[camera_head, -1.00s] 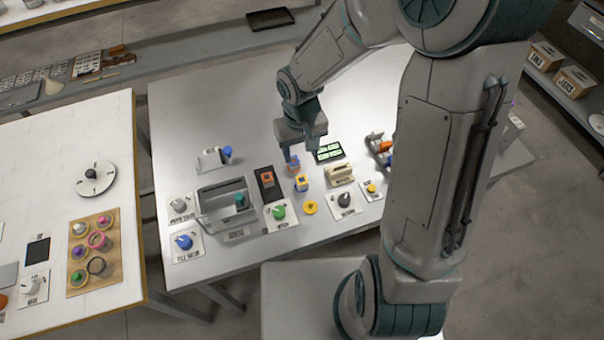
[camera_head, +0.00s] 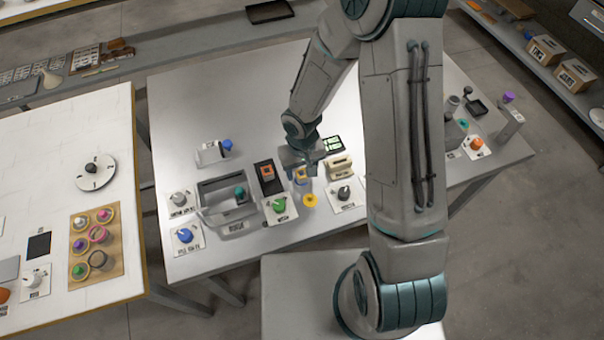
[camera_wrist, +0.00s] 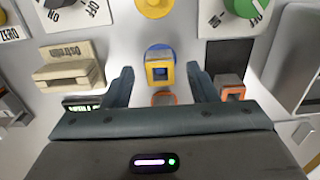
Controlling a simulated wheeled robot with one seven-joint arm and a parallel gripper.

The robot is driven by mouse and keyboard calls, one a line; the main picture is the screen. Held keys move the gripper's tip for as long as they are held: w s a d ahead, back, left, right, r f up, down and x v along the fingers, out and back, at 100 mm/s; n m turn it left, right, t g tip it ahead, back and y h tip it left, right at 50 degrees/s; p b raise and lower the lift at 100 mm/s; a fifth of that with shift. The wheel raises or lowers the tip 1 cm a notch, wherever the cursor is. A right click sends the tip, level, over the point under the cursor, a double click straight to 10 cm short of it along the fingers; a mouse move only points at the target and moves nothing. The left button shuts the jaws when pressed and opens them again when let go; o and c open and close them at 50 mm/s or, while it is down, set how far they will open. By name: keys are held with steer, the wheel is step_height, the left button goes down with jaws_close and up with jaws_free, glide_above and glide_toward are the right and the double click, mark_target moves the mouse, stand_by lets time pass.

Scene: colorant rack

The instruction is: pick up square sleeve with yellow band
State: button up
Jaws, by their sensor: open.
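The square sleeve with the yellow band (camera_wrist: 159,72) stands on the table, its blue inside showing through the square opening, with a round blue part at its far side. In the head view the sleeve (camera_head: 301,174) is partly covered by my gripper (camera_head: 302,158). In the wrist view my gripper (camera_wrist: 160,76) is open, one finger to the left of the sleeve and one to the right, with gaps visible on both sides. I cannot tell how high the fingertips are above the table.
An orange-rimmed piece (camera_wrist: 164,98) sits close by, partly hidden by my gripper. Another orange-banded square piece (camera_wrist: 230,88) stands on a black pad (camera_head: 268,187) beside it. A beige block (camera_wrist: 68,66), a yellow disc (camera_head: 310,200), a green knob (camera_head: 279,206) and a grey bin (camera_head: 208,188) surround the spot.

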steer(key=shift+f, duration=0.95)
steer(key=c, duration=1)
steer(key=shift+c, duration=0.2)
steer(key=shift+r, duration=0.1)
